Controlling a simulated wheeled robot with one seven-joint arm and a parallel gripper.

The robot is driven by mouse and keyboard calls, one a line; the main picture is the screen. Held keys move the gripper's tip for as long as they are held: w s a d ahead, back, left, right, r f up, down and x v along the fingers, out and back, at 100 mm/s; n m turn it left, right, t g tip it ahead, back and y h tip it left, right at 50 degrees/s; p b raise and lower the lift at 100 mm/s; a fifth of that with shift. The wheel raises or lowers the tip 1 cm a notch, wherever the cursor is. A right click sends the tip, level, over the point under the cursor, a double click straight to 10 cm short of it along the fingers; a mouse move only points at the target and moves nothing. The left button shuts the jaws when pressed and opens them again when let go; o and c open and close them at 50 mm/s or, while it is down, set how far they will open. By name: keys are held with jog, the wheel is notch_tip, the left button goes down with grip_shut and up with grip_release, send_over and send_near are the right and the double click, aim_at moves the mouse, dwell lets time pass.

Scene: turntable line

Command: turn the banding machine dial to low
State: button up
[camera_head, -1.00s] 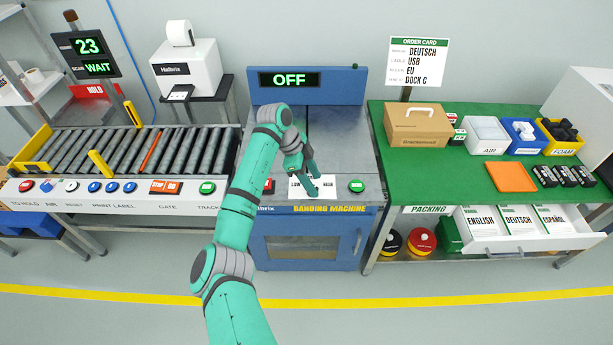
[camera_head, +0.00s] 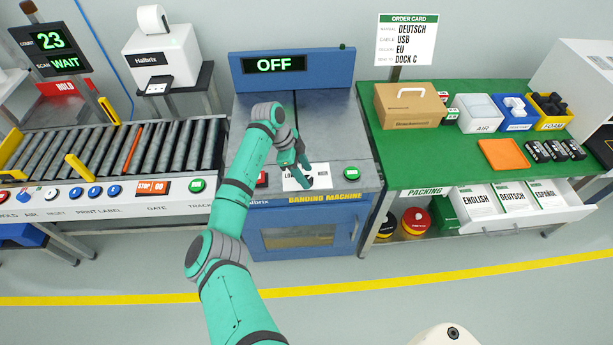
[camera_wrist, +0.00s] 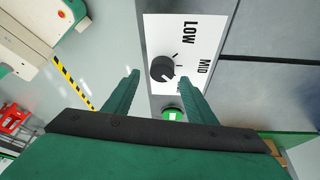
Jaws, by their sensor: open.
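The banding machine (camera_head: 312,240) stands in the middle of the head view, with its display (camera_head: 275,64) reading OFF. In the wrist view the black round dial (camera_wrist: 162,69) sits on the white plate (camera_wrist: 203,28), with LOW and MID legible. HIGH is not visible there. I cannot tell clearly which mark the dial points to. My gripper (camera_wrist: 158,76) is open, its fingertips appearing on either side of the dial; contact cannot be told.
A red button (camera_head: 262,179) and a green button (camera_head: 351,173) flank the plate; the green one also shows in the wrist view (camera_wrist: 173,115), between the fingers. A roller conveyor (camera_head: 110,147) stands left, a green packing table (camera_head: 430,170) right. The machine's metal top is clear.

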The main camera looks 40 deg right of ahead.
jog(key=shift+d+f, duration=0.15)
jog(key=shift+f, duration=0.9)
jog(key=c, duration=1)
jog(key=shift+c, duration=0.2)
